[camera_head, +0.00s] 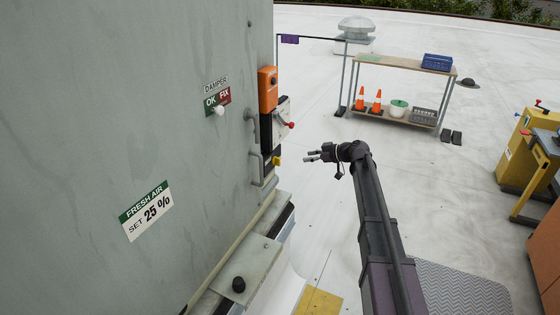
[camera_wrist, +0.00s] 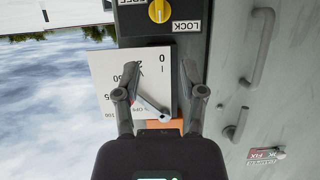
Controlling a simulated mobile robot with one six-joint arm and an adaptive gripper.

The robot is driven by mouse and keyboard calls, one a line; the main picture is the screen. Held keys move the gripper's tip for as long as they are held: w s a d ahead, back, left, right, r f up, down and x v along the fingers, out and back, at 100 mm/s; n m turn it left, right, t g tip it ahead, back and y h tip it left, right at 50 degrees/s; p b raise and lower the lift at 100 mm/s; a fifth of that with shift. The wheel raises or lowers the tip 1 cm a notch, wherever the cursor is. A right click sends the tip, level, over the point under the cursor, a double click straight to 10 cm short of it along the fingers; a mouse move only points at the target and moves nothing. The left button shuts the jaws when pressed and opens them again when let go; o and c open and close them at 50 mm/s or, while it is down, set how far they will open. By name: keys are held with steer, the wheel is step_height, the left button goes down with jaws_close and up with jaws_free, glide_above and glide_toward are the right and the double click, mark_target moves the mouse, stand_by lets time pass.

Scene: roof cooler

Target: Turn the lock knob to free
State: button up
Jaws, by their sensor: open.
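The yellow lock knob (camera_wrist: 159,11) shows at the top edge of the wrist view, partly cut off, on a dark panel. A LOCK label (camera_wrist: 186,26) is to its right and a partly cut FREE label is at its upper left. I cannot tell which label the knob points to. In the head view the knob (camera_head: 277,160) is small and yellow, low on the cabinet's right edge. My gripper (camera_head: 309,157) is open and empty, to the right of the knob and apart from it. In the wrist view its fingertips (camera_wrist: 161,68) lie below the knob.
A white scale plate (camera_wrist: 104,75) with a lever is beside the knob's panel. Grey door handles (camera_wrist: 262,48) stick out from the cabinet. An orange box (camera_head: 267,90) is above on the cabinet edge. A shelf table (camera_head: 400,64) stands far back; open roof lies between.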

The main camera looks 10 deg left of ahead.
mark_target(279, 159)
steer(key=shift+b+x, duration=2.65)
steer(key=shift+x, duration=4.25)
jaws_close()
